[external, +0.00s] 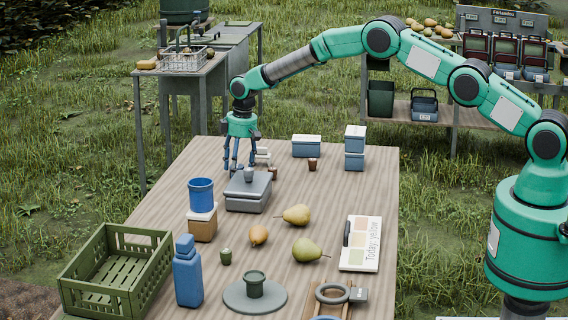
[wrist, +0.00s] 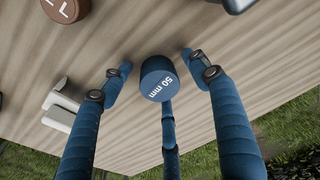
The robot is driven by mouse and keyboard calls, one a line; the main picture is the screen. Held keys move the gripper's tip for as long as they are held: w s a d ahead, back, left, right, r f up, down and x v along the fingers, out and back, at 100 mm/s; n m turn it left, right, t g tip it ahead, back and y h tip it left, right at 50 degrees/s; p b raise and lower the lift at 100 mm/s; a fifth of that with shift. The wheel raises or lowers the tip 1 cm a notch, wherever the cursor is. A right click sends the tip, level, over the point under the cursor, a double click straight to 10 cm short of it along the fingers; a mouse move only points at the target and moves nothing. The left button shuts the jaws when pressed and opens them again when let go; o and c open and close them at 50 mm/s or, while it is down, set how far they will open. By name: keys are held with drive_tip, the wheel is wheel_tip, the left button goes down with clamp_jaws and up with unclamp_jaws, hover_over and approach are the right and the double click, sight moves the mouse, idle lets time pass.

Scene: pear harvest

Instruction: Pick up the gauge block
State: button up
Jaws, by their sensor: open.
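The gauge block, a dark blue cylinder marked "50 mm" (wrist: 158,80), shows in the middle of the wrist view, with bare wood around it. My gripper (external: 238,168) has slim blue fingers and points down at the far part of the table. In the wrist view the fingers of my gripper (wrist: 156,84) are spread, one to the left, one to the right and one below the block. Gaps show between the side fingers and the block; I cannot tell whether the lower finger touches it. In the external view I cannot make the block out for certain among the fingers.
A grey box (external: 247,196) with a small grey piece on top stands just in front of my gripper. A brown cup-like piece (wrist: 65,8) and a white block (wrist: 62,108) lie close by. Pears, a blue cup (external: 201,194) and a green crate (external: 146,270) occupy the nearer table.

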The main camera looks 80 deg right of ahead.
drive_tip(key=shift+f, duration=0.1)
idle(0.5)
drive_tip(key=c, duration=1.3)
drive_tip(key=shift+o, duration=0.2)
drive_tip(key=shift+r+p, duration=1.1)
drive_tip(key=shift+r, duration=3.9)
